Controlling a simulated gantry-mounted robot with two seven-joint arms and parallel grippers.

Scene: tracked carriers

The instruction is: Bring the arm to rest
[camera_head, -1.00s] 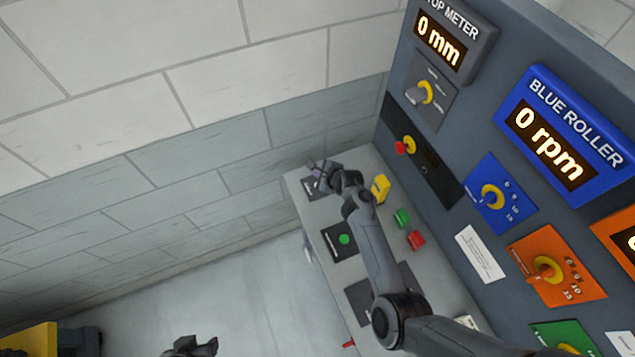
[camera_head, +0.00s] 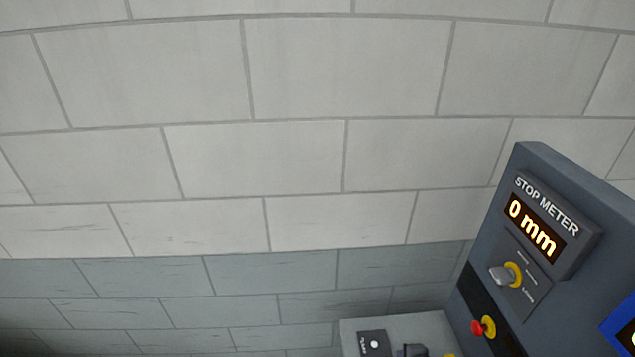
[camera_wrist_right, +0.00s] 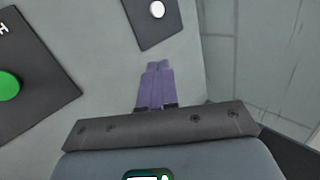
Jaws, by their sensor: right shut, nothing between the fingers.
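My right gripper (camera_wrist_right: 158,66) shows in the right wrist view, with its purple fingers together and nothing between them. It is over the grey desk top (camera_wrist_right: 105,50) of the console, apart from the controls in view. A dark shape at the bottom edge of the head view may be part of my right arm; too little shows to be sure. My left gripper is in neither current view.
A black plate with a white button (camera_wrist_right: 157,9) lies ahead of the fingers; a green button (camera_wrist_right: 8,86) is at left. The console panel carries a stop meter (camera_head: 535,228) reading 0 mm, a yellow-ringed knob (camera_head: 513,274) and a red knob (camera_head: 478,328). A block wall stands behind.

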